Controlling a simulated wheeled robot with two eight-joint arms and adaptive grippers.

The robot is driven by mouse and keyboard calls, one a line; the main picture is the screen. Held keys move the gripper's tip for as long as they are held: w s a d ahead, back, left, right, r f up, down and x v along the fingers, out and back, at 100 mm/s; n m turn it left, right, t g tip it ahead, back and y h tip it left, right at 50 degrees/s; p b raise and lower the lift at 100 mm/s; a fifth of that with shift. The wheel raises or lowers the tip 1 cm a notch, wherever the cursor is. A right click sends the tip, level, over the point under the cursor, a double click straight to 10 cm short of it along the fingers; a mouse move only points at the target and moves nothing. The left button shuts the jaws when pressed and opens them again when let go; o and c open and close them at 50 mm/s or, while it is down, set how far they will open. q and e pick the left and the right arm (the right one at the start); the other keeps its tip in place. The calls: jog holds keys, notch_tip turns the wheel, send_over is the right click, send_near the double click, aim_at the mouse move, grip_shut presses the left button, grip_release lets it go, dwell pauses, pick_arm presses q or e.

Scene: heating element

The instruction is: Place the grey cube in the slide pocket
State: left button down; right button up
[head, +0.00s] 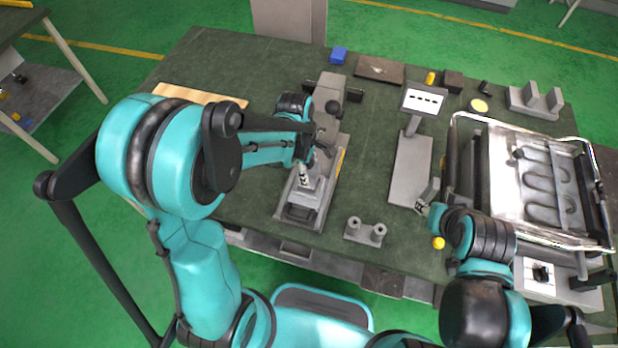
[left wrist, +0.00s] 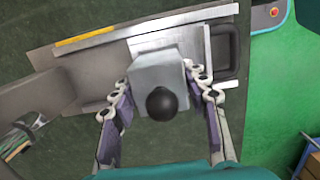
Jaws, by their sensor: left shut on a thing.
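The grey cube (left wrist: 158,72) sits between the fingertips of my left gripper (left wrist: 156,84) in the left wrist view, touched on both sides. In the head view my left gripper (head: 313,164) is over the middle of the long grey slide fixture (head: 282,208), and the cube is mostly hidden there by the fingers. A black ball knob (left wrist: 160,103) shows in front of the cube; I cannot tell whether it touches it. The pocket is not clearly visible beneath the cube. My right gripper (head: 424,208) is beside the grey stand's base; its fingers are too small to read.
A grey stand with a white panel (head: 424,99) is right of the fixture. A two-post grey block (head: 365,231) is at the front edge. A metal-framed heating unit (head: 535,180) fills the right. A blue block (head: 339,55) lies behind. Bare green tabletop (head: 373,150) separates fixture and stand.

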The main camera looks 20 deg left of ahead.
pick_arm(q)
notch_tip(320, 180, down, 3)
jog(key=shift+r+b, duration=0.1)
jog(key=shift+b, duration=0.45)
jog(key=shift+f, duration=0.25)
jog(key=shift+f, duration=0.15)
jog(key=c, duration=0.8)
grip_release()
